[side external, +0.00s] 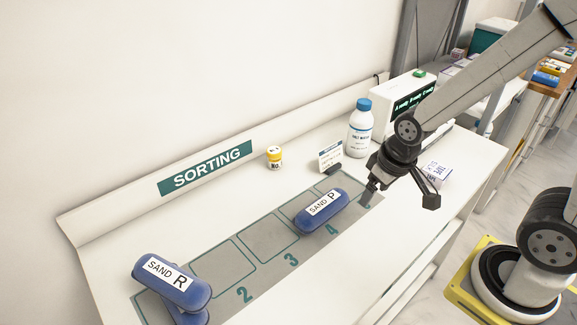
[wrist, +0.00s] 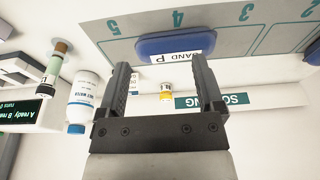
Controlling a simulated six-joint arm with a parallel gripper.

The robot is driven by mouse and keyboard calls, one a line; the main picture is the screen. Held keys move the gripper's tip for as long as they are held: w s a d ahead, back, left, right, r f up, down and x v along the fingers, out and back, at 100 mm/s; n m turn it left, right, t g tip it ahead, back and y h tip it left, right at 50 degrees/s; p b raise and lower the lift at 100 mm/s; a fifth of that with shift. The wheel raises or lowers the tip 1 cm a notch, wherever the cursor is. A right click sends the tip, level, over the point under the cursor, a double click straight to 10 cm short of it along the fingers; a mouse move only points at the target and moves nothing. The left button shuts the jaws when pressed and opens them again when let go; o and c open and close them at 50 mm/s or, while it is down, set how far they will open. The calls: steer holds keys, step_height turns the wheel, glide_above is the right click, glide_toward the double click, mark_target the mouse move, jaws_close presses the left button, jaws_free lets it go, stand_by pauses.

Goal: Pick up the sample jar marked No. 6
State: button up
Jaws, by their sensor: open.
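A small jar with a yellow cap and a white label (side external: 274,157) stands on the white counter near the back wall, by the SORTING sign. Its label starts with "NO."; the number is too small to read. It also shows in the upside-down wrist view (wrist: 166,92), in line with the gap between the fingers but farther off. My gripper (side external: 400,196) is open and empty, above the counter at the right end of the grey mat, well to the right of the jar. Both fingers (wrist: 160,65) show apart in the wrist view.
Blue case SAND P (side external: 318,213) lies on the numbered grey mat (side external: 215,266); SAND R (side external: 170,282) is at its left end. A blue-capped white bottle (side external: 359,132), a small card (side external: 330,158) and a display box (side external: 408,98) stand behind. A small box (side external: 437,171) is beside my gripper.

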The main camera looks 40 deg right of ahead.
steer(key=shift+o, duration=0.3)
steer(key=shift+w, duration=0.1)
steer(key=m+t+y, duration=0.4)
steer(key=m+y, duration=0.7)
steer(key=m, duration=1.3)
glide_above(278, 149)
steer(key=s+d, duration=0.2)
steer(key=s, duration=0.1)
step_height(278, 149, down, 4)
steer(key=shift+w+d+m+t, duration=0.3)
steer(key=shift+w+d+t, duration=0.1)
steer(key=shift+w, duration=0.15)
steer(key=shift+f, duration=2.85)
